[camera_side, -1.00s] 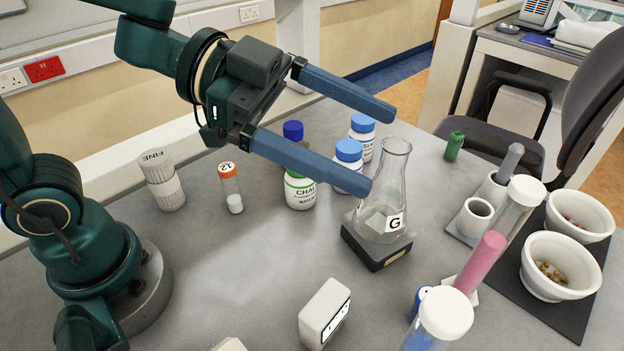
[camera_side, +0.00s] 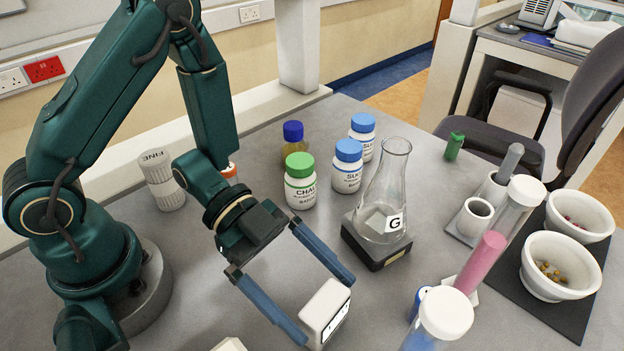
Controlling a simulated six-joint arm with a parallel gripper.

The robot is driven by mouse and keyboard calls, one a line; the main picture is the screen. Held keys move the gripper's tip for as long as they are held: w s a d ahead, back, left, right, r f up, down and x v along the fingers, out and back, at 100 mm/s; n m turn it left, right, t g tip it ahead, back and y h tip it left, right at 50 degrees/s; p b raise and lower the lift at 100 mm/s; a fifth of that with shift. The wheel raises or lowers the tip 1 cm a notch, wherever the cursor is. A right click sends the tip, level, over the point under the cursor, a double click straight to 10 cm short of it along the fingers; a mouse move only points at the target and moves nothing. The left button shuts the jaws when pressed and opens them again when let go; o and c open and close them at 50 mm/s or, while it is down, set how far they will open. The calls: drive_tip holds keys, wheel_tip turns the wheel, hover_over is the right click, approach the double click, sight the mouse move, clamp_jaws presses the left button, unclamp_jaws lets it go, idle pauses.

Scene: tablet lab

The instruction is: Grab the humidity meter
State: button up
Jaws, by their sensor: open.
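A small white box with a dark-framed display on its right face, which looks like the humidity meter (camera_side: 324,308), stands on the grey bench at the lower middle. My gripper (camera_side: 328,309) is open, with its two blue fingers pointing down toward the meter. One finger is at the meter's left side and the other ends near its upper right edge. From this view I cannot tell whether either finger touches it. The meter's lower end lies close to the picture's bottom edge.
A flask marked G (camera_side: 385,205) stands on a dark base (camera_side: 376,253) right of my gripper. A green-capped bottle (camera_side: 300,182) and blue-capped bottles (camera_side: 347,167) stand behind. White-capped tubes (camera_side: 446,314) stand at right. A ridged grey container (camera_side: 161,180) is at left.

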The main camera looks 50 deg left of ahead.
sight(335, 323)
drive_tip(key=shift+f, duration=0.75)
drive_tip(key=shift+d+f, duration=0.15)
drive_tip(key=shift+d, duration=0.05)
drive_tip(key=shift+x, duration=2.35)
drive_tip(key=c, duration=1.2)
